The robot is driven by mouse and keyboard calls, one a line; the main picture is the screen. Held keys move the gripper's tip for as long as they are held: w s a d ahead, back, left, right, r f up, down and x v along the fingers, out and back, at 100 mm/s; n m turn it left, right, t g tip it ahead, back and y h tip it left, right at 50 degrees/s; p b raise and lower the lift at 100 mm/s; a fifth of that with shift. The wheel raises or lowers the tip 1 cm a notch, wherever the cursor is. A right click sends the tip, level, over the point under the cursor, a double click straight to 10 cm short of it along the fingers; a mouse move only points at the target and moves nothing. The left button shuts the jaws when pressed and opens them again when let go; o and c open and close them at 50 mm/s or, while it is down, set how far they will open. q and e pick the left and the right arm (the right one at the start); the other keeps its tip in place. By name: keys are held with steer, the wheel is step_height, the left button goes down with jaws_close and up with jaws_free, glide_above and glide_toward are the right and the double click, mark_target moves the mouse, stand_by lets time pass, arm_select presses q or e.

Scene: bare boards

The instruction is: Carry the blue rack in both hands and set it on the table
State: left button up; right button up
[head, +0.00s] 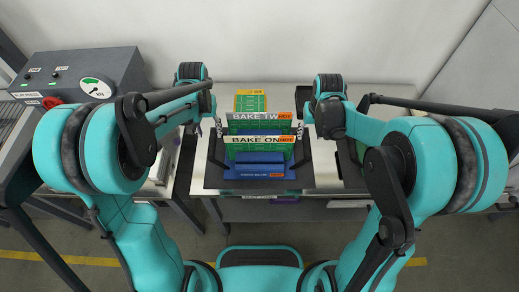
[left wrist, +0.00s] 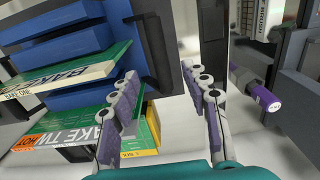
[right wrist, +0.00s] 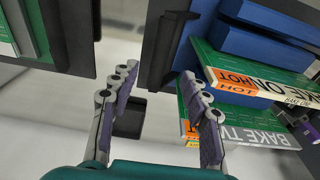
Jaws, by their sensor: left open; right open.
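The blue rack (head: 240,173) stands upright on a dark surface at the middle of the table (head: 324,160). The rack also shows in the left wrist view (left wrist: 85,14) and the right wrist view (right wrist: 262,48), with dark side panels. My left gripper (left wrist: 168,78) is open at the rack's left side, and my right gripper (right wrist: 159,72) is open at its right side. Both are empty; in the head view my arms partly hide their fingers.
A grey control box (head: 85,75) with a gauge and red knob stands at the left. A wall closes off the back.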

mark_target(212, 142)
arm_select(q)
steer(key=shift+f, duration=3.9)
arm_select(e)
steer(key=shift+w+f, duration=0.2)
steer(key=shift+f, duration=1.1)
steer(key=shift+w+f, duration=0.15)
steer(key=shift+f, duration=1.15)
steer(key=shift+w+f, duration=0.2)
steer(key=shift+f, duration=1.1)
arm_select(q)
steer(key=shift+c, duration=0.4)
arm_select(e)
steer(key=shift+c, duration=0.4)
arm_select(q)
jaws_close()
arm_select(e)
jaws_close()
